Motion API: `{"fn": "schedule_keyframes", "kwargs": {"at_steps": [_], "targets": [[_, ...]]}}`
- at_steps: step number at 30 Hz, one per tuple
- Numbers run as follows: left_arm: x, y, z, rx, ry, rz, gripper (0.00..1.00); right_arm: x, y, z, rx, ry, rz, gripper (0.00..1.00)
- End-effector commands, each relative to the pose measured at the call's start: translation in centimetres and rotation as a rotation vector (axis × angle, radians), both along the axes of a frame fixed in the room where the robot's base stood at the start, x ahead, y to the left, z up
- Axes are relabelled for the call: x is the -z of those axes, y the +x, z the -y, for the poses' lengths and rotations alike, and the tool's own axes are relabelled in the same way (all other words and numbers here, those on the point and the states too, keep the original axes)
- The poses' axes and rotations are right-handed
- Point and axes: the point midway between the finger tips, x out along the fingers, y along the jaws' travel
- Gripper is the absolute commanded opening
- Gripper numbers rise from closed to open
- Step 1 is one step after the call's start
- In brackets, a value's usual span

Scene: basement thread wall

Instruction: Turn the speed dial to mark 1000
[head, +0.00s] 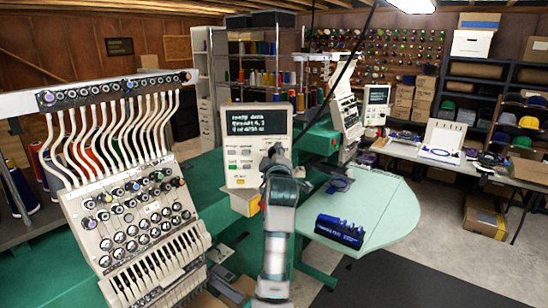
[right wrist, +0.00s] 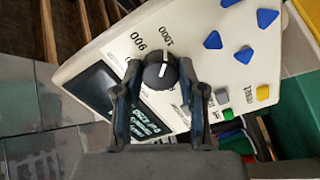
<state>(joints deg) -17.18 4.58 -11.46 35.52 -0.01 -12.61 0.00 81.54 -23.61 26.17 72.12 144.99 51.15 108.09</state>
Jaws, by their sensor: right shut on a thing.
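The control panel (head: 240,172) is a cream box with a dark text screen, in the middle of the head view. My right gripper (head: 274,158) is at its right side, and the arm covers the dial there. In the right wrist view the black round speed dial (right wrist: 157,76) sits between the two fingers of my right gripper (right wrist: 160,85), which is shut on it. Its white line runs nearly straight up in the picture, roughly toward the printed 1000 mark (right wrist: 166,36). The 900 mark (right wrist: 138,41) is to the left. My left gripper is not in view.
Blue triangular buttons (right wrist: 245,55) and a yellow button (right wrist: 263,92) lie right of the dial on the panel. A large embroidery head (head: 130,220) stands left in the head view. A pale green table (head: 385,205) with a blue rack (head: 340,230) is at right.

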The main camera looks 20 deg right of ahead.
Motion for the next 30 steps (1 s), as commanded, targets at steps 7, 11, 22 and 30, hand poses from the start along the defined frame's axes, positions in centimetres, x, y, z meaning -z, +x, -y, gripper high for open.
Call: {"fn": "schedule_keyframes", "kwargs": {"at_steps": [7, 11, 22, 30], "targets": [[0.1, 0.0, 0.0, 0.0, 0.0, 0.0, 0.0, 1.0, 0.3, -0.1, -0.004, 0.005, -0.021, 0.57], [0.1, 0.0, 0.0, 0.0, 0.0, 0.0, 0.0, 0.8, 0.2, -0.1, -0.002, 0.002, -0.016, 0.65], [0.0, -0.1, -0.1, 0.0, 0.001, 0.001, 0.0, 0.4, -1.3, -0.2, 0.003, 0.0, -0.007, 0.65], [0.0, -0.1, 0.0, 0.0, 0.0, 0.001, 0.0, 0.6, -6.8, -1.5, 0.0, 0.0, -0.009, 0.65]]}}
